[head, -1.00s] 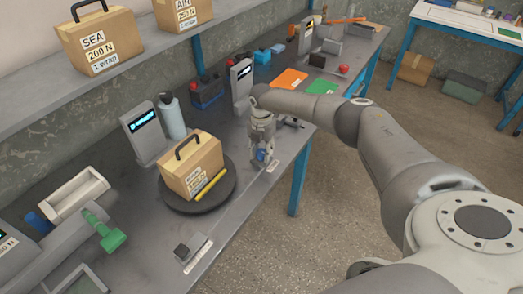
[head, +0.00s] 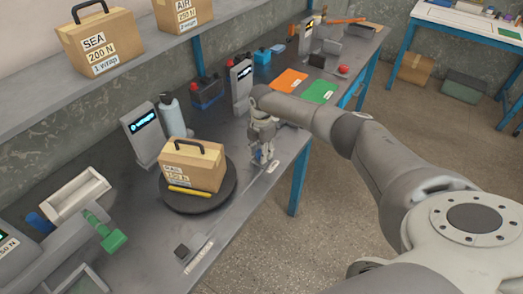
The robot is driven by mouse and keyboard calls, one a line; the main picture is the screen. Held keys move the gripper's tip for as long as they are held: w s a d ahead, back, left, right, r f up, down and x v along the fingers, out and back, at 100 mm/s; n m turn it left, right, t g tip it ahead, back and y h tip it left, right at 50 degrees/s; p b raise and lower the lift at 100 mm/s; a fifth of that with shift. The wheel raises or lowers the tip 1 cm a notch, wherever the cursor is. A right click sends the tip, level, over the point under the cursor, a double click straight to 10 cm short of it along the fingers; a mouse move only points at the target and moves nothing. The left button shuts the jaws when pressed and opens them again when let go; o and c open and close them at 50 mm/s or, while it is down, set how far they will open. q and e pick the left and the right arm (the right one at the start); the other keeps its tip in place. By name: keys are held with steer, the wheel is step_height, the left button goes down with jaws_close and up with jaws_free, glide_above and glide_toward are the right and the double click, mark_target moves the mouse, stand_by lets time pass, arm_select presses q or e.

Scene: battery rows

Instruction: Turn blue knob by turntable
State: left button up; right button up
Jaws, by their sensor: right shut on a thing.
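A dark round turntable (head: 207,204) stands near the front edge of the grey bench. On it sits a cardboard box (head: 201,166) with a black handle and pale labels on its left front face. A yellow bar (head: 189,191) lies in front of the box. A small blue knob (head: 258,155) is at the bench edge, right of the turntable, mostly hidden by my gripper. My right gripper (head: 262,158) points down and is shut on the blue knob. My left gripper is out of view.
A grey display post (head: 142,133) and a grey bottle (head: 172,117) stand behind the turntable. A green-handled device (head: 110,236) is at lower left, and a small dark block (head: 182,252) sits near the front edge. Orange (head: 290,80) and green (head: 319,91) sheets lie beyond my arm.

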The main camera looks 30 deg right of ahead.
steer(key=m+p, duration=0.1)
steer(key=m, duration=0.4)
steer(key=shift+m, duration=0.3)
steer(key=m+p, duration=0.2)
steer(key=m, duration=0.3)
steer(key=shift+m, duration=0.3)
steer(key=m+p, duration=0.2)
steer(key=m, duration=0.3)
steer(key=m+p, duration=0.1)
steer(key=m, duration=0.4)
steer(key=shift+m, duration=0.4)
steer(key=m+p, duration=0.1)
steer(key=m, duration=0.9)
steer(key=shift+m+p, duration=0.35)
steer(key=shift+m, duration=0.05)
steer(key=m, duration=0.5)
steer(key=shift+w, duration=0.1)
steer(key=m, duration=0.5)
steer(key=shift+d, duration=0.1)
